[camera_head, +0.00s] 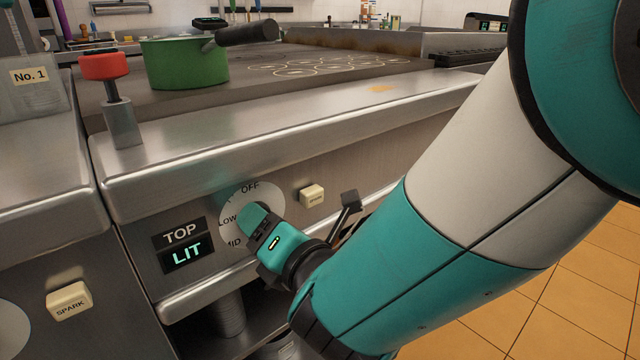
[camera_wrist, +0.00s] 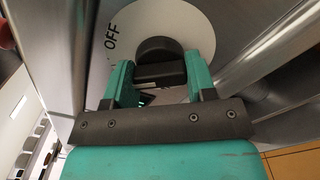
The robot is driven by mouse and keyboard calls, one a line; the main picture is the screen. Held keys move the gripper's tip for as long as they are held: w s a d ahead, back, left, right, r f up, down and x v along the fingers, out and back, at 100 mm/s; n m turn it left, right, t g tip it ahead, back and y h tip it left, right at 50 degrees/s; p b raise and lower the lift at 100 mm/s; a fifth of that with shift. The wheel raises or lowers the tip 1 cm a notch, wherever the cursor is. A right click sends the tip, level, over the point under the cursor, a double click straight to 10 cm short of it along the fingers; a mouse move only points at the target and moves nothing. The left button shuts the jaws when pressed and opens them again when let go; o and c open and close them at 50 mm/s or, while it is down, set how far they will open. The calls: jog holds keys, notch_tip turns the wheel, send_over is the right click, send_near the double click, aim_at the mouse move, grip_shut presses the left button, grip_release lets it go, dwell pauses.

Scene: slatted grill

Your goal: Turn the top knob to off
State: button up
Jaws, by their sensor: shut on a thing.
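The top knob (camera_wrist: 160,50) is black and shows in the wrist view between the two teal fingers of my gripper (camera_wrist: 160,78). My gripper is shut on it. Its white dial plate (camera_wrist: 194,22) carries the word OFF at the upper left there. In the head view my gripper (camera_head: 256,222) covers the knob and part of the dial plate (camera_head: 232,202), where OFF, LOW and MID can be read. The knob's pointer is hidden, so its setting cannot be told. A TOP label (camera_head: 180,233) and a glowing LIT sign (camera_head: 187,253) are left of the dial.
A cream button (camera_head: 312,195) is right of the dial, near a dark lever-like part (camera_head: 349,200). A SPARK button (camera_head: 69,301) is at lower left. A green pot (camera_head: 185,63) and a red-topped post (camera_head: 105,68) stand above the steel front ledge (camera_head: 270,125).

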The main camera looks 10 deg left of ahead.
jog(key=m+b, duration=0.1)
jog(key=m, duration=0.2)
jog(key=shift+m, duration=0.3)
jog(key=shift+m+b, duration=0.55)
jog(key=shift+m, duration=1.45)
jog(key=o, duration=0.9)
jog(key=shift+o, duration=0.2)
jog(key=b+v, duration=1.6)
jog(key=v, duration=0.1)
jog(key=shift+s+b, duration=0.2)
jog(key=shift+b, duration=0.2)
jog(key=shift+d, duration=0.15)
